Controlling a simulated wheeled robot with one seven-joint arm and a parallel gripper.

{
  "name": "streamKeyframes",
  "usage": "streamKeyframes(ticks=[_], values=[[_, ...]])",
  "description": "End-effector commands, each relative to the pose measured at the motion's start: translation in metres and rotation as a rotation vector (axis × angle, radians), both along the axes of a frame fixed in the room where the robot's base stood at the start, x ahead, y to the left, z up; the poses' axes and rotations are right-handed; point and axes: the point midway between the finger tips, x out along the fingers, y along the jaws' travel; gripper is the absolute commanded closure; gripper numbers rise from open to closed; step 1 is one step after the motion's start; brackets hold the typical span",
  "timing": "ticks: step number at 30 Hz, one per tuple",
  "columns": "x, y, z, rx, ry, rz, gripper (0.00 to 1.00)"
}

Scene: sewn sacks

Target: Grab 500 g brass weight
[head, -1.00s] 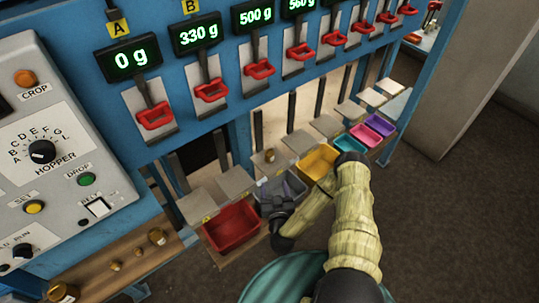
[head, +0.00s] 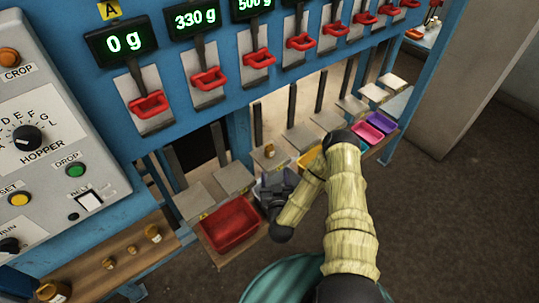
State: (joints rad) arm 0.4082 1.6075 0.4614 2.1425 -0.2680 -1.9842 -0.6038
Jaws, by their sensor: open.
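A small brass weight (head: 269,151) stands on the third tilted grey plate in the row. The third display (head: 254,5) above reads 500 g. Several other brass weights, one of them here (head: 152,233), stand on the wooden shelf at lower left. No marking on any weight is legible. My gripper (head: 272,188) is dark grey and open. It is over the grey-violet bin, right of the red bin and below the plate with the weight. It holds nothing that I can see; its fingertips are hard to tell from the bin.
A red bin (head: 229,228) is left of my gripper. A yellow bin (head: 308,159) is partly hidden by my arm. Pink and purple bins (head: 367,133) are further right. A control panel (head: 45,140) is at left. Floor at right is clear.

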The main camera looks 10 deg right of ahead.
Motion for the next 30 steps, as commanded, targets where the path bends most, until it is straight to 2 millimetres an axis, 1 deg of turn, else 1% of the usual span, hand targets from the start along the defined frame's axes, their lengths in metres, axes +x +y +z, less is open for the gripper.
streamKeyframes(ticks=[1, 6, 15, 18, 21, 30], values=[[0.005, 0.001, -0.002, -0.004, -0.003, 0.005, 0.39], [0.018, -0.001, -0.001, -0.002, -0.008, 0.0, 0.39], [0.071, -0.009, -0.003, 0.002, -0.006, -0.006, 0.39], [0.083, -0.011, -0.004, 0.001, -0.005, -0.005, 0.39], [0.089, -0.011, -0.003, 0.001, -0.003, -0.004, 0.39], [0.09, -0.011, -0.003, 0.001, -0.003, -0.003, 0.39]])
